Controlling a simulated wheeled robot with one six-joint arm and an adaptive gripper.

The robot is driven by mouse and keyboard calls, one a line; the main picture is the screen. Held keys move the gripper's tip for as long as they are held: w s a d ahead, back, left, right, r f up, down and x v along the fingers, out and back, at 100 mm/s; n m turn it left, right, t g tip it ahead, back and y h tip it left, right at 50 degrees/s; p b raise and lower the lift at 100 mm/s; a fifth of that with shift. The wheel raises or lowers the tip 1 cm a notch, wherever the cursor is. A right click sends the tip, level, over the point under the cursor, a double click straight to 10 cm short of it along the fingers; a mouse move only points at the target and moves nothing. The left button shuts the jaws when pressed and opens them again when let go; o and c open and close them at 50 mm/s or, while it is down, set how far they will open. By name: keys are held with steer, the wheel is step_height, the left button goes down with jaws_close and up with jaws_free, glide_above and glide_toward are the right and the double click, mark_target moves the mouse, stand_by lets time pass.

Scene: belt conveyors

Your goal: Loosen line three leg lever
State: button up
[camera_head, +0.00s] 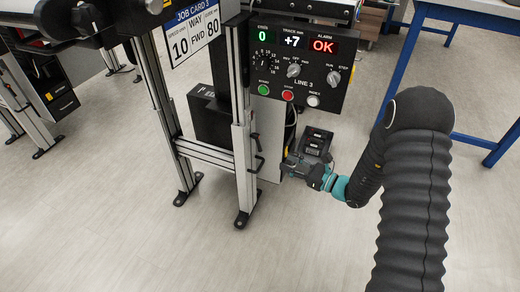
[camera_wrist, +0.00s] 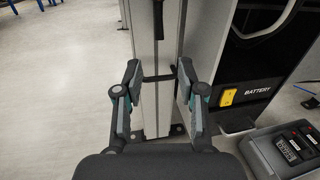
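The line three leg (camera_head: 243,165) is a silver upright post below the LINE 3 control panel (camera_head: 300,65). Small black levers (camera_head: 258,163) stick out from its right side. In the wrist view, a black lever bar (camera_wrist: 158,78) lies crosswise in front of the silver leg (camera_wrist: 150,110). My gripper (camera_head: 288,166) is beside the leg's right side. In the wrist view, my gripper (camera_wrist: 158,70) is open, with one finger at each end of the bar. I cannot tell whether either finger touches it. A second black handle (camera_wrist: 158,18) hangs higher on the leg.
A dark cabinet marked BATTERY (camera_wrist: 258,92) stands right of the leg in the wrist view, with a black charger box (camera_wrist: 290,150) on the floor. A blue-legged table (camera_head: 400,65) stands at the right.

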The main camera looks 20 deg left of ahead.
mark_target(260, 150)
steer(key=x, duration=1.2)
steer(key=shift+s, duration=0.15)
jaws_close()
